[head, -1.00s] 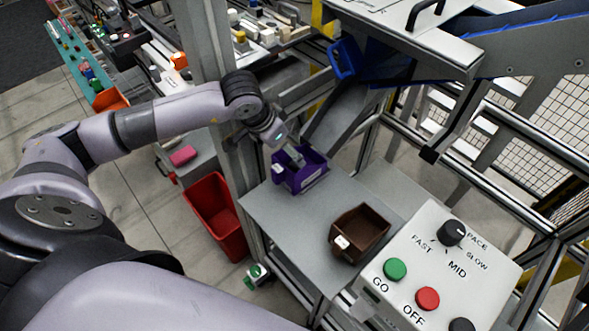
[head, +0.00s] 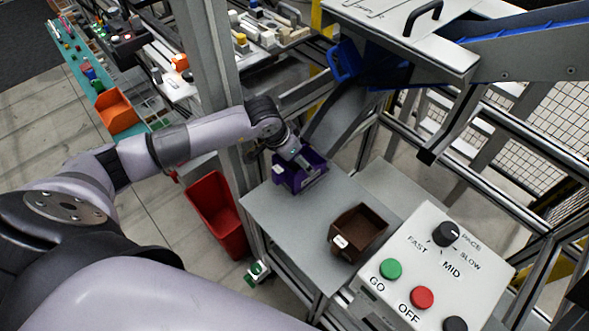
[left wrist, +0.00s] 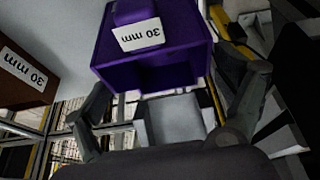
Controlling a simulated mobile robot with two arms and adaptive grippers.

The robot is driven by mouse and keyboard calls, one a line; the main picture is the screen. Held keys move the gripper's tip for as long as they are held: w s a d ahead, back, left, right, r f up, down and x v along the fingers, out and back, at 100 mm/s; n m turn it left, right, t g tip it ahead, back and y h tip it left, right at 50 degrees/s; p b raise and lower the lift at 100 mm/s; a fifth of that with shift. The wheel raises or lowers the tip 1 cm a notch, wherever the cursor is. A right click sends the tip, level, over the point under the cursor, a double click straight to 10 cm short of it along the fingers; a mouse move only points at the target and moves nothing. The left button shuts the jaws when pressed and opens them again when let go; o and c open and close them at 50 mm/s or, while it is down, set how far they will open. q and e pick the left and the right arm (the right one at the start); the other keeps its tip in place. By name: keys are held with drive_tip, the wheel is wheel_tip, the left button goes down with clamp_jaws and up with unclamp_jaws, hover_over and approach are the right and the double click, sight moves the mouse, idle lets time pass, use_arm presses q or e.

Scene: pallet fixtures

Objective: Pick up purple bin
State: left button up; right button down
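The purple bin (head: 289,181) with a white label stands on the grey shelf, toward its far left end. In the left wrist view the purple bin (left wrist: 160,55) is close, and its label reads 30 mm upside down. My left gripper (head: 307,164) is at the bin in the head view, with its fingers partly over it. In the left wrist view the fingers of my left gripper (left wrist: 165,72) are spread wide, one on each side of the bin. I cannot tell whether they touch it. My right gripper is not in view.
A brown bin (head: 346,247) stands on the grey shelf (head: 290,228), nearer me. A control box (head: 440,270) with buttons and a knob is at the front right. A blue chute (head: 345,62) and metal frame bars surround the far side. A red bin (head: 216,212) stands below left.

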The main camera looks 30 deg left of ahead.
use_arm(q)
drive_tip(key=c, duration=1.3)
drive_tip(key=shift+c, duration=1.4)
drive_tip(key=shift+r, duration=0.15)
